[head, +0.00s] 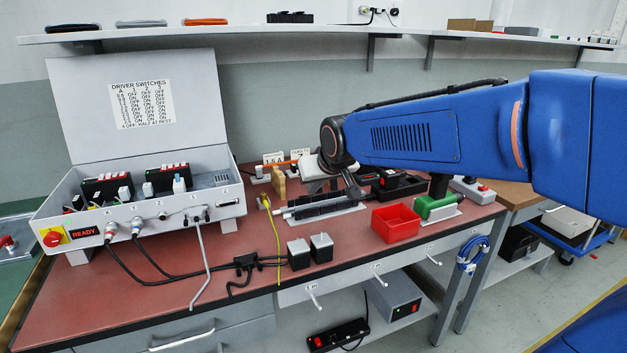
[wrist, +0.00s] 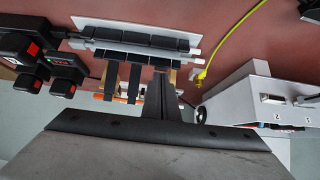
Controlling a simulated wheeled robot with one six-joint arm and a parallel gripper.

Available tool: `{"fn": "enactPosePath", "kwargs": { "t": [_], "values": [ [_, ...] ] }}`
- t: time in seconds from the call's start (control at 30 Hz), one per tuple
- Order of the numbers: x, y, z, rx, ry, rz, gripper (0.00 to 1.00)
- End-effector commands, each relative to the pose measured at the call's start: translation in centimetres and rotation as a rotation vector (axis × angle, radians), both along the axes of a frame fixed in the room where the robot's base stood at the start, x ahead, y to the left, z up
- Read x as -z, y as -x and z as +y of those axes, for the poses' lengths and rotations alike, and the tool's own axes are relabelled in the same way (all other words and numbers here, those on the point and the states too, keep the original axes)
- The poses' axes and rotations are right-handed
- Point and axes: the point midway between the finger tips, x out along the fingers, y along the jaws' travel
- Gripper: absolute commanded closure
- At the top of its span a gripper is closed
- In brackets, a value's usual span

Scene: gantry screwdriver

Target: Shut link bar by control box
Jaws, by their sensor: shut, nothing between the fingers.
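The grey control box (head: 150,205) stands at the left of the bench with its lid up; its end also shows at the right in the wrist view (wrist: 245,90). A black segmented strip (head: 325,207) with a pale bar along it lies right of the box; it spans the top of the wrist view (wrist: 140,39). I cannot tell surely whether this is the link bar or how its parts sit. My gripper (head: 352,188) is beside the strip in the head view.
A yellow cable (head: 272,225) hangs between box and strip. A red bin (head: 396,223) and a green item (head: 436,207) stand to the right. Small cards (head: 274,158) and a tan block (head: 279,182) stand behind.

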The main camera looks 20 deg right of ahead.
Motion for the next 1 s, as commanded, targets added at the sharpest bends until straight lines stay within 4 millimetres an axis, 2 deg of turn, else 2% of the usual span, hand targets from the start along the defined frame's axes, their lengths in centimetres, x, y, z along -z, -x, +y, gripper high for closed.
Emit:
{"fn": "enactPosePath", "kwargs": {
  "t": [0.43, 1.0],
  "values": [
    [4.1, 2.3, -0.1, -0.001, 0.001, 0.002, 1.0],
    [7.8, 3.0, -0.1, 0.0, 0.0, 0.012, 1.0]
  ]
}}
